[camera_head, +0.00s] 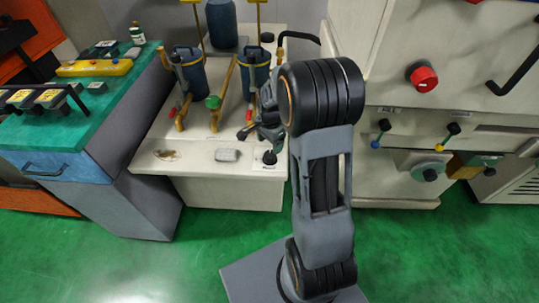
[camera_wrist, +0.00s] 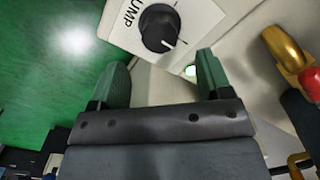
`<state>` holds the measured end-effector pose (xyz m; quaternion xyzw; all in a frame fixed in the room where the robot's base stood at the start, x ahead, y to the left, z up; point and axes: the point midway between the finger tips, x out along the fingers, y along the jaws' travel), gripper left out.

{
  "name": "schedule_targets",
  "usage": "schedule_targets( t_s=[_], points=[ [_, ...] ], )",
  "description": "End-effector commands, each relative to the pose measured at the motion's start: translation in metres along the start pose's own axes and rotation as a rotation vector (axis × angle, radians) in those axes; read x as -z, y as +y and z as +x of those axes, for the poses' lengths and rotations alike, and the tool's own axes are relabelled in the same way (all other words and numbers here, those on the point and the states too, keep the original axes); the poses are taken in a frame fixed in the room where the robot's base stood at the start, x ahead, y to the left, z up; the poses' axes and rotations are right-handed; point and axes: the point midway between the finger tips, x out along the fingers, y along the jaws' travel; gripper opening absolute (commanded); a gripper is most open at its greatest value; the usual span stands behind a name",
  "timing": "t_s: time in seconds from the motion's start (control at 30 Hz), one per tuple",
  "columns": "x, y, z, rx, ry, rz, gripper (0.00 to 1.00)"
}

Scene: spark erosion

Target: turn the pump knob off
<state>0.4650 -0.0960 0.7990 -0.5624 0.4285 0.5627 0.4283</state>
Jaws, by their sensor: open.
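The pump knob (camera_wrist: 158,28) is a round black knob with a white pointer line, on a white plate (camera_wrist: 122,28) lettered "UMP", its first letter cut off. In the wrist view the pointer aims to the lower right. The knob also shows in the head view (camera_head: 270,158), at the front right of the pale bench. My gripper (camera_wrist: 163,66) is open, with green fingers apart and nothing between them. The knob is beyond the fingertips, at the top of the wrist view, and I see no contact. In the head view my arm partly hides the gripper.
The pale bench (camera_head: 190,150) carries dark canisters (camera_head: 188,75), clamps and a small grey block (camera_head: 227,155). A teal-topped cabinet (camera_head: 70,125) stands left. A machine panel at right has a red knob (camera_head: 422,76). Green floor (camera_head: 420,260) is clear in front.

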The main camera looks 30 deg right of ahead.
Motion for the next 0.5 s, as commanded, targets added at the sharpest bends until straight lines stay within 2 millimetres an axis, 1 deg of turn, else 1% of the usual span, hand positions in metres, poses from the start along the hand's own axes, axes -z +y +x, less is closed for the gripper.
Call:
schedule_targets(
  t_s=[0.03, 0.2, 0.3, 0.5],
  points=[
    [-0.001, 0.001, 0.012, -0.003, -0.002, -0.001, 0.72],
    [-0.001, 0.001, 0.037, -0.002, -0.001, -0.002, 0.72],
    [-0.001, 0.0, 0.048, -0.001, -0.001, -0.002, 0.72],
    [-0.001, 0.0, 0.06, 0.0, 0.0, -0.002, 0.72]
  ],
)
